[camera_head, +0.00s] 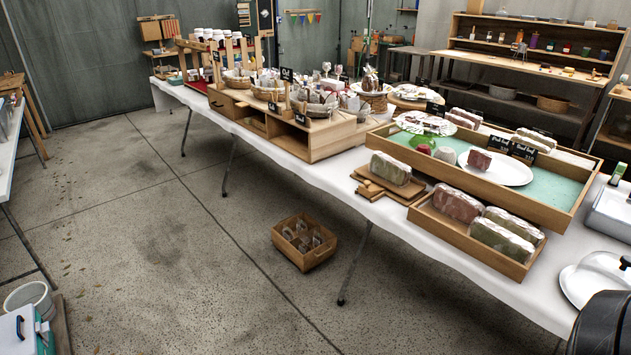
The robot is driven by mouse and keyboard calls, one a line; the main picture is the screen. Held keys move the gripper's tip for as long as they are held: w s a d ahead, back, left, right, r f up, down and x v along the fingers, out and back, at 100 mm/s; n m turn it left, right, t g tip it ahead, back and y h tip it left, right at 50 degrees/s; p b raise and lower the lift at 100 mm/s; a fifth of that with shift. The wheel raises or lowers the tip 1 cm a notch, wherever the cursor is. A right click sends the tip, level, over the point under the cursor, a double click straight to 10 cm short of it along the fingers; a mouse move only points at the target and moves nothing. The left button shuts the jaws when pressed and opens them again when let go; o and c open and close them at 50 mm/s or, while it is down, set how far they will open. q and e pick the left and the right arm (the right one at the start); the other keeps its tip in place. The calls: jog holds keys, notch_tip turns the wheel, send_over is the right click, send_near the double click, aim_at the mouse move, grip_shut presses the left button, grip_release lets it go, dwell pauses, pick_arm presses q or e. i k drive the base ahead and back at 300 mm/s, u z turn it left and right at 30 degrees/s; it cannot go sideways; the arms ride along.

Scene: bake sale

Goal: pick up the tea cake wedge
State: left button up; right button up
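I cannot tell for certain which item is the tea cake wedge. A small reddish-brown piece of cake (480,159) sits on a white oval plate (512,172) inside the large wooden tray (545,208) with a green base, on the right part of the long table. Two small dark signs (511,148) stand behind it, their writing too small to read. Neither of my grippers is in view. A dark rounded shape at the bottom right corner may be part of my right arm.
Wrapped loaves (458,203) fill a wooden box (470,245) at the table's front edge. Another loaf (390,168) sits on boards to its left. A domed white dish (592,282) stands at right.

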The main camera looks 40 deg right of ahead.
aim_at(381, 164)
jog(key=u, duration=0.1)
jog(key=i, duration=0.9)
jog(key=z, duration=1.05)
jog(key=i, duration=1.3)
jog(key=z, duration=1.2)
